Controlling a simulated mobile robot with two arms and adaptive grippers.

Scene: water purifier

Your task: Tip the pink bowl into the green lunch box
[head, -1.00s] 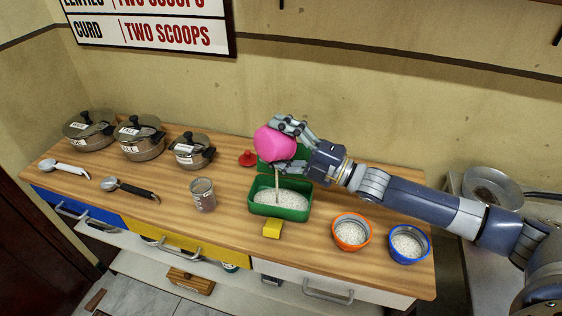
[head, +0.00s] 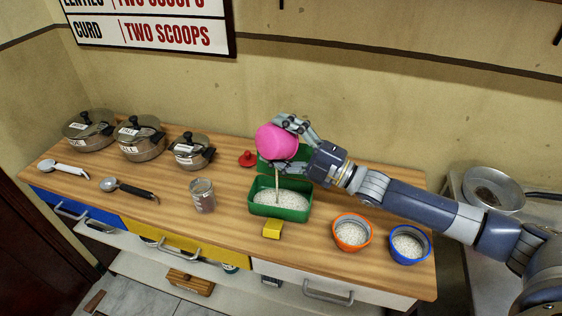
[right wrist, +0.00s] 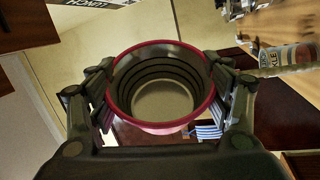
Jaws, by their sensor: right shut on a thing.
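My right gripper (head: 288,145) is shut on the pink bowl (head: 277,141) and holds it tilted above the green lunch box (head: 281,210). A thin pale stream falls from the bowl into the box, where white grains (head: 281,198) lie. In the right wrist view the bowl (right wrist: 161,129) sits between the two fingers (right wrist: 162,110), and I see dark rings and a pale bottom inside it. The green lid (head: 268,168) stands behind the box, partly hidden. My left gripper is not in view.
An orange bowl (head: 351,245) and a blue bowl (head: 424,254) with white contents stand at the right. A yellow block (head: 272,229) lies before the box, a glass jar (head: 202,197) to its left. Several lidded pots (head: 140,143) stand at the back left.

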